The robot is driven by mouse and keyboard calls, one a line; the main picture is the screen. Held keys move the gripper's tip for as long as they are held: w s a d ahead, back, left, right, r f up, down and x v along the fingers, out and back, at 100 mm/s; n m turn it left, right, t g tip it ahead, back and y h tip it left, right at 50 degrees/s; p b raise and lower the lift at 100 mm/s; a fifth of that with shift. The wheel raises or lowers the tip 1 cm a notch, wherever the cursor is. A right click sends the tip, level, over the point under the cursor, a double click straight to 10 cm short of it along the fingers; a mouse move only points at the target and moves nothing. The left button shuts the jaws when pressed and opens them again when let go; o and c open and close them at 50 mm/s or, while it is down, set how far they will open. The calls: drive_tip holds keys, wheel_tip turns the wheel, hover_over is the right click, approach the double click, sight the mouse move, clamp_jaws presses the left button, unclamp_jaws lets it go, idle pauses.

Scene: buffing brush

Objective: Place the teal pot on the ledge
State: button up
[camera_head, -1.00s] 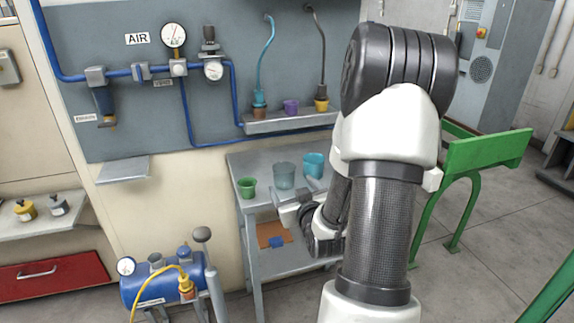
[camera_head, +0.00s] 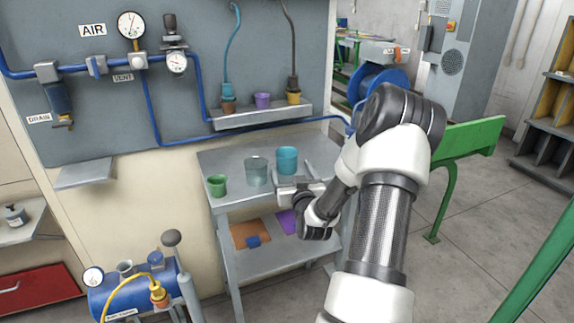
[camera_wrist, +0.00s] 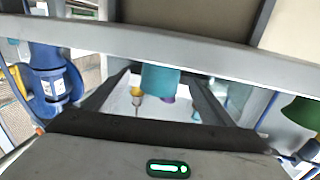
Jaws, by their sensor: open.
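A bright teal-blue pot (camera_head: 287,162) stands upright at the back right of the grey table's top (camera_head: 222,160). My gripper (camera_head: 297,180) is open and empty over the table, just in front of this pot. In the wrist view, a teal pot (camera_wrist: 160,78) shows between the tips of my open gripper (camera_wrist: 161,88); whether the fingers reach around it I cannot tell. A greyish, see-through pot (camera_head: 256,172) and a green pot (camera_head: 217,186) stand to its left. An empty grey ledge (camera_head: 86,175) juts from the wall at left.
A wall shelf (camera_head: 262,117) above the table holds a brown, a purple (camera_head: 263,101) and a yellow pot. Blue pipes and gauges line the panel. A blue compressor (camera_head: 135,290) stands on the floor at front left. A green frame (camera_head: 465,145) stands at right.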

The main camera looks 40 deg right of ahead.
sight(285, 154)
drive_tip(key=shift+b+x, duration=0.3)
drive_tip(key=shift+x, duration=2.7)
drive_tip(key=shift+a, duration=0.1)
drive_tip(key=c, duration=1.2)
drive_tip(key=shift+r, duration=0.1)
